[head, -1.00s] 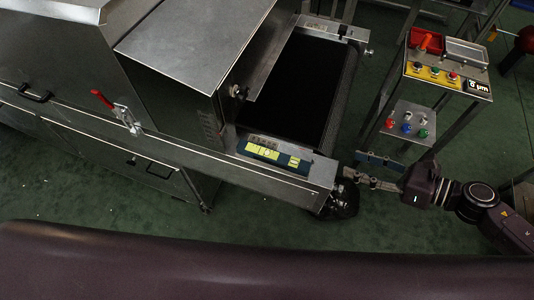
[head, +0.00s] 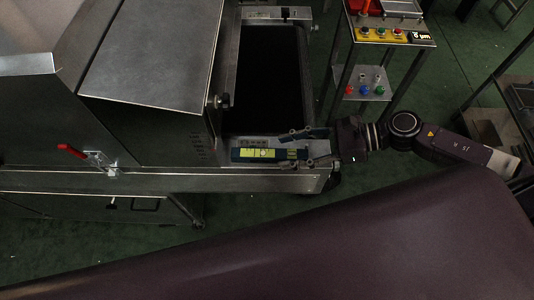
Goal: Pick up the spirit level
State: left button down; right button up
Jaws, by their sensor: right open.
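The spirit level (head: 262,155), dark blue with yellow-green parts, lies flat on the metal ledge at the front end of the dryer's conveyor. Its long side runs left to right in the picture. My right gripper (head: 299,149) reaches in from the right. It is open, with one finger on the far side and one on the near side of the level's right end. I cannot tell whether the fingers touch the level. My left gripper is not in view.
The dark conveyor belt (head: 269,80) lies just behind the ledge. The dryer's steel housing (head: 150,55) stands left, with a red-handled clamp (head: 72,151). A stand with a button panel (head: 390,35) is at the upper right. Green floor shows between.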

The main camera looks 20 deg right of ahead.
aim_at(272, 153)
jog(key=shift+w+a, duration=0.1)
jog(key=shift+a, duration=0.1)
jog(key=shift+w+a+f+p, duration=0.1)
jog(key=shift+w+a+p, duration=0.05)
jog(key=shift+a+p, duration=0.25)
jog(key=p+x, duration=0.1)
jog(key=x, duration=0.2)
jog(key=shift+a+f, duration=0.15)
jog(key=shift+f, duration=0.05)
jog(key=shift+w+a+f, duration=0.15)
jog(key=shift+a+f, duration=0.15)
jog(key=shift+a, duration=0.05)
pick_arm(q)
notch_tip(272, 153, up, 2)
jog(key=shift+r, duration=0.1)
pick_arm(e)
grip_shut()
jog(key=shift+r, duration=0.1)
